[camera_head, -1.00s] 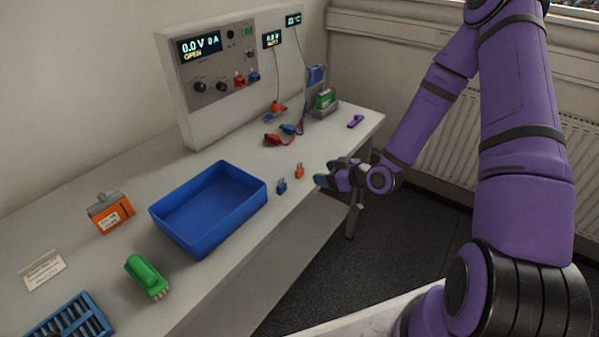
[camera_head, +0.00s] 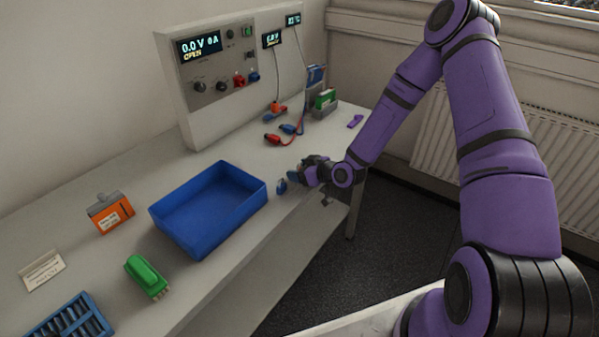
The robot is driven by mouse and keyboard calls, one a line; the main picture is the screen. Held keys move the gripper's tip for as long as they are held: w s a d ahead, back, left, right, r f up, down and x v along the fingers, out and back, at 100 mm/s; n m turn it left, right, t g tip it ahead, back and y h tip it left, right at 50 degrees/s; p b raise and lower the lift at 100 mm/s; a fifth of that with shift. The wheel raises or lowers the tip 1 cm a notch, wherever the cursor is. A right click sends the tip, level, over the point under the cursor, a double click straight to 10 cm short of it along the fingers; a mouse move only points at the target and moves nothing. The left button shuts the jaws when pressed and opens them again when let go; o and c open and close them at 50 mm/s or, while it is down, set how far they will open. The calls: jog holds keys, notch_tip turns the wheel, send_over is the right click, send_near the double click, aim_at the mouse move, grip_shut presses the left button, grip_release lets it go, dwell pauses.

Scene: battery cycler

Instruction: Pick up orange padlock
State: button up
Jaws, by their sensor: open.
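My gripper (camera_head: 298,176) is open, low over the table near its front edge, to the right of the blue tray. The orange padlock does not show now; my gripper covers the spot where it stood, so I cannot tell whether it lies between the fingers. A small blue padlock (camera_head: 281,187) stands just left of my gripper, close to the fingertips.
The blue tray (camera_head: 165,223) stands left of the padlocks. Red and blue clip leads (camera_head: 272,139) lie behind, before the cycler panel (camera_head: 215,92). A purple item (camera_head: 355,121) lies at the back right.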

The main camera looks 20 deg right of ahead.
jog(key=c, duration=1.1)
jog(key=shift+o, duration=0.2)
jog(key=shift+r, duration=0.15)
